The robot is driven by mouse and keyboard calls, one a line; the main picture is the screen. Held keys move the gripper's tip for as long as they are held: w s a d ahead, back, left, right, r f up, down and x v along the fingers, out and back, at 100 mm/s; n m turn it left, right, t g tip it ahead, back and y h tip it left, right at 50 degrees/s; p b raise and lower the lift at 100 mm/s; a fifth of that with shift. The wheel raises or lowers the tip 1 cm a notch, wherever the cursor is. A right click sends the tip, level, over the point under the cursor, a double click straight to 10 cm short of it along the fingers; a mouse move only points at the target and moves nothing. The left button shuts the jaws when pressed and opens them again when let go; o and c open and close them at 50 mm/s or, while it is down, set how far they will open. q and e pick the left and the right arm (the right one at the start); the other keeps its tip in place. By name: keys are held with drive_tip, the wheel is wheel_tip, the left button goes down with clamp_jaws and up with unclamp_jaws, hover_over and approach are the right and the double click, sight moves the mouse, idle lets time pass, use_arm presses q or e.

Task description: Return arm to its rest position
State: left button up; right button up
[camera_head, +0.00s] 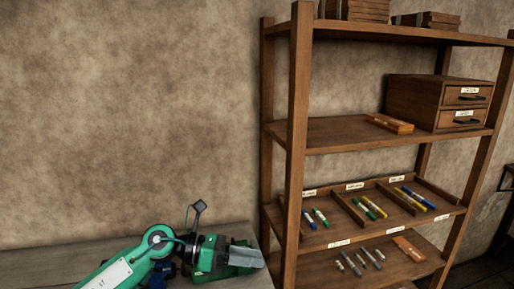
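My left arm, green and grey, comes in low from the left above the grey bench top. My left gripper (252,257) is at the arm's end, just left of the wooden shelf. Its grey fingers point right and are seen from the side, so their gap does not show. I see no object clearly held in it. My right gripper is out of view.
A wooden shelf (297,130) stands against the wall at right. It bears a drawer box (415,103), an orange box (390,123), and a divided tray (345,190) with coloured markers. The grey bench (60,262) lies at lower left.

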use_arm(q)
wheel_tip(320, 180, up, 4)
drive_tip(key=a+n+t+h, duration=0.3)
drive_tip(key=n+t, duration=1.1)
drive_tip(key=n, duration=0.4)
drive_tip(key=s+a+f+n+t+y, duration=0.2)
drive_tip(key=a+f+n+t+y, duration=0.1)
drive_tip(key=a+f+n+y, duration=1.3)
drive_tip(key=s+f+n+g+y, duration=0.3)
drive_tip(key=s+f+n+g, duration=0.3)
drive_tip(key=s+f+n, duration=0.3)
drive_tip(key=s+a+f+n+g, duration=0.15)
drive_tip(key=s+f+g, duration=0.25)
drive_tip(key=s, duration=0.5)
drive_tip(key=s+a+f+n+g, duration=0.1)
drive_tip(key=s+f+n+g, duration=0.25)
drive_tip(key=s, duration=0.55)
wheel_tip(320, 180, down, 35)
drive_tip(key=m+g+b, duration=0.1)
drive_tip(key=g+b, duration=0.1)
drive_tip(key=b, duration=0.1)
drive_tip(key=s+a+f+b, duration=0.3)
drive_tip(key=s+f, duration=1.6)
drive_tip(key=f, duration=0.3)
drive_tip(key=shift+m+g, duration=0.3)
drive_tip(key=shift+g, duration=0.05)
